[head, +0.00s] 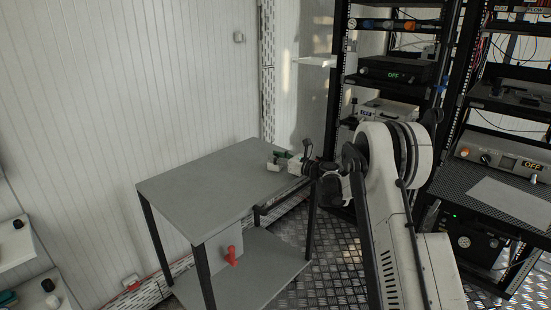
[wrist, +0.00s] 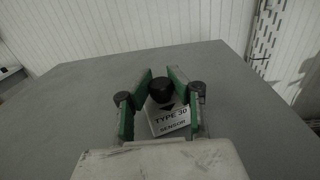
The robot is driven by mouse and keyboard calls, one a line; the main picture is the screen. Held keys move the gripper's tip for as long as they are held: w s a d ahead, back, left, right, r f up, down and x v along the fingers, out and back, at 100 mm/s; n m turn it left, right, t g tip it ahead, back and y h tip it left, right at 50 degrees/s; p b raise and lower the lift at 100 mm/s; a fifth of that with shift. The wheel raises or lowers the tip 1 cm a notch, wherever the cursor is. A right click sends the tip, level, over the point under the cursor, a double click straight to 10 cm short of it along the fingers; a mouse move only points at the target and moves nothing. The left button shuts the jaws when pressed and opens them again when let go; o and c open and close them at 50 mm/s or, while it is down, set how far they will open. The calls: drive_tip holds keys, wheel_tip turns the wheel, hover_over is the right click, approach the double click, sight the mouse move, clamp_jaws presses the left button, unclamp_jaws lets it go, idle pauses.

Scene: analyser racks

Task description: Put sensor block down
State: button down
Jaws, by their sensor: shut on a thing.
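The sensor block (wrist: 168,122) is a white block with a black round knob on top and a label reading "TYPE 30 SENSOR". It sits between the green-padded fingers of my gripper (wrist: 158,100) in the wrist view. In the head view my gripper (head: 289,158) is at the right back part of the grey table top (head: 210,180), and the white block (head: 273,167) shows small at its fingers. My gripper is shut on the block. I cannot tell whether the block's underside touches the table.
The table top is otherwise bare, with free room to the left. A lower shelf (head: 245,268) holds a white box with a red handle (head: 231,256). Black equipment racks (head: 340,90) stand at the right. A white ribbed wall (head: 130,90) is behind the table.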

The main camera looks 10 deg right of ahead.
drive_tip(key=c, duration=1.6)
unclamp_jaws()
drive_tip(key=shift+c, duration=0.2)
drive_tip(key=p+v, duration=0.2)
drive_tip(key=v, duration=1)
drive_tip(key=s+a+r+n+g+h, duration=0.2)
drive_tip(key=s+a+r+n, duration=0.25)
drive_tip(key=s, duration=0.25)
drive_tip(key=s+a+r+n+g+h, duration=0.1)
drive_tip(key=s+a+r+n, duration=0.2)
drive_tip(key=s+r+n, duration=0.35)
drive_tip(key=s+a+r+n+g+h, duration=0.2)
drive_tip(key=s+a+r+n, duration=0.15)
drive_tip(key=s, duration=0.55)
drive_tip(key=s+d+f+n+h, duration=0.1)
drive_tip(key=s+n, duration=0.5)
drive_tip(key=s, duration=0.8)
drive_tip(key=s+d+f+n+g+h, duration=0.1)
drive_tip(key=s+f+n+h, duration=0.3)
drive_tip(key=s, duration=1.1)
drive_tip(key=d+n+h, duration=0.1)
drive_tip(key=n, duration=0.2)
drive_tip(key=shift+g+h, duration=0.3)
